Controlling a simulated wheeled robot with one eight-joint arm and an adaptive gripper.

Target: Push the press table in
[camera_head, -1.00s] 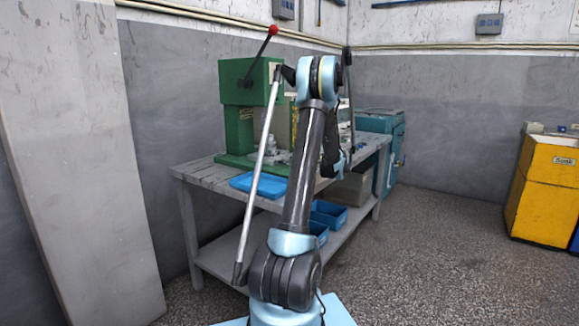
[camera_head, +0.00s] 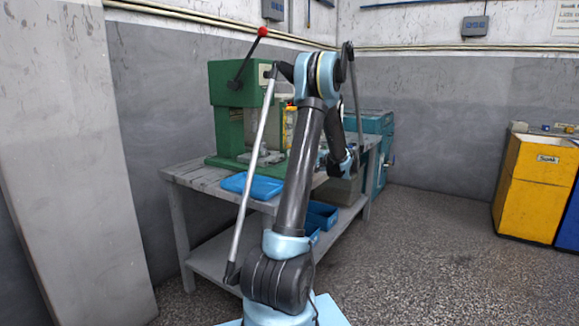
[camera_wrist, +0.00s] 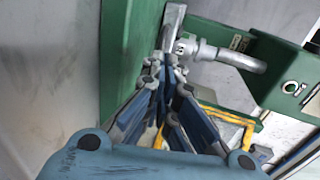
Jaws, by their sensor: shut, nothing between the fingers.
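The green press (camera_head: 226,117) stands on the grey workbench in the head view. At its base is a grey metal part (camera_head: 262,157) that looks like the press table, partly hidden by my arm. In the wrist view, the fingers of my gripper (camera_wrist: 163,62) are shut and empty. Their tips are close to an upright metal piece (camera_wrist: 174,25) and a round metal bar (camera_wrist: 228,57) by the green press body. I cannot tell whether they touch. In the head view my fingers are hidden behind my arm.
The press lever has a red knob (camera_head: 263,31). A blue tray (camera_head: 252,187) lies on the bench (camera_head: 190,172), with blue bins (camera_head: 321,214) on its lower shelf. A teal cabinet (camera_head: 379,125) stands behind. Floor to the right is clear up to a yellow cabinet (camera_head: 535,180).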

